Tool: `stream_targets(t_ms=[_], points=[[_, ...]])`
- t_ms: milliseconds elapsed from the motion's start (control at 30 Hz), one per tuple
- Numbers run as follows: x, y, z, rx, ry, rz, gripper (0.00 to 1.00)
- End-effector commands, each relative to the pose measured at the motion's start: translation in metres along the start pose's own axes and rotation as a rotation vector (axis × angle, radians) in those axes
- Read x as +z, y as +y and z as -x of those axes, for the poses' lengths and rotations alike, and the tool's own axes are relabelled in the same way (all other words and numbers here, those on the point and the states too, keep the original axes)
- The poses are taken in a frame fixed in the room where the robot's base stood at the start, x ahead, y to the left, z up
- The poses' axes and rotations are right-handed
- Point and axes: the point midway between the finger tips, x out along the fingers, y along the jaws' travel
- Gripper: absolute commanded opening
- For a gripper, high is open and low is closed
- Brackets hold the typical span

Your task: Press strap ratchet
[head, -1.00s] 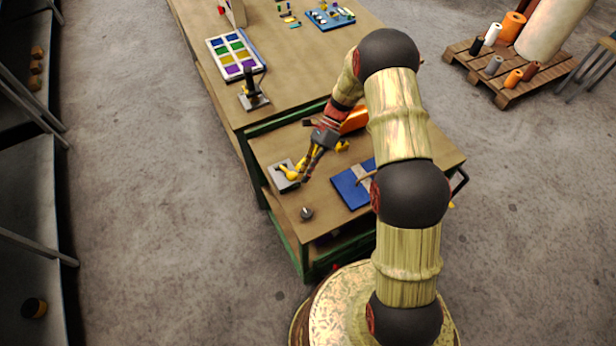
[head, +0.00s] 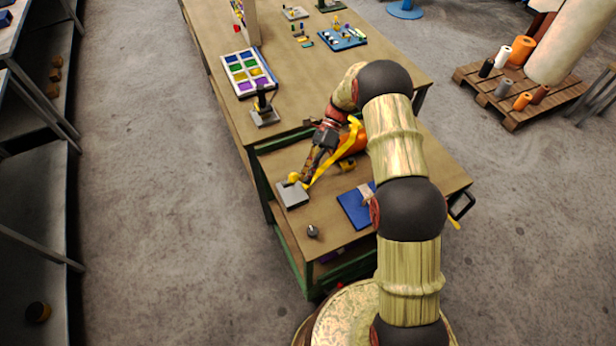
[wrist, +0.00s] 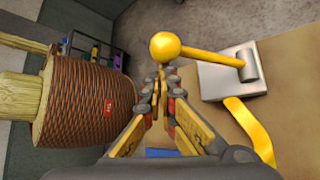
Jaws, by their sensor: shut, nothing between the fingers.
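The strap ratchet has a grey metal base (head: 292,195) near the left edge of the lower bench. In the wrist view its yellow lever ends in a round yellow knob (wrist: 165,46) and is hinged on the grey base (wrist: 222,82). A yellow strap (wrist: 252,132) runs from near the base. In the head view the yellow strap (head: 336,160) rises toward an orange cylinder (head: 358,146). My gripper (wrist: 160,76) is shut and empty, its fingertips just below the knob in the wrist picture. Whether they touch it I cannot tell. In the head view my gripper partly hides the lever.
On the lower bench lie a blue plate (head: 355,208) and a small dark knob (head: 313,231). On the higher bench behind are a black upright device (head: 263,108), a tray of coloured squares (head: 249,73) and a blue board (head: 342,40). Bare bench lies between the base and blue plate.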

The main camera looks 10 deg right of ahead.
Motion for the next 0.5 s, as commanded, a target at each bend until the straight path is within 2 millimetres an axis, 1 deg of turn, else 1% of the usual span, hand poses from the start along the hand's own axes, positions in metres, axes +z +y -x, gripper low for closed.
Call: stream_targets(t_ms=[333,433,500], points=[[0.003,-0.001,0.005,-0.007,-0.002,0.004,0.00],[0.003,-0.001,0.013,-0.008,-0.003,0.005,0.00],[0.003,-0.001,0.024,-0.010,-0.003,0.006,0.00]])
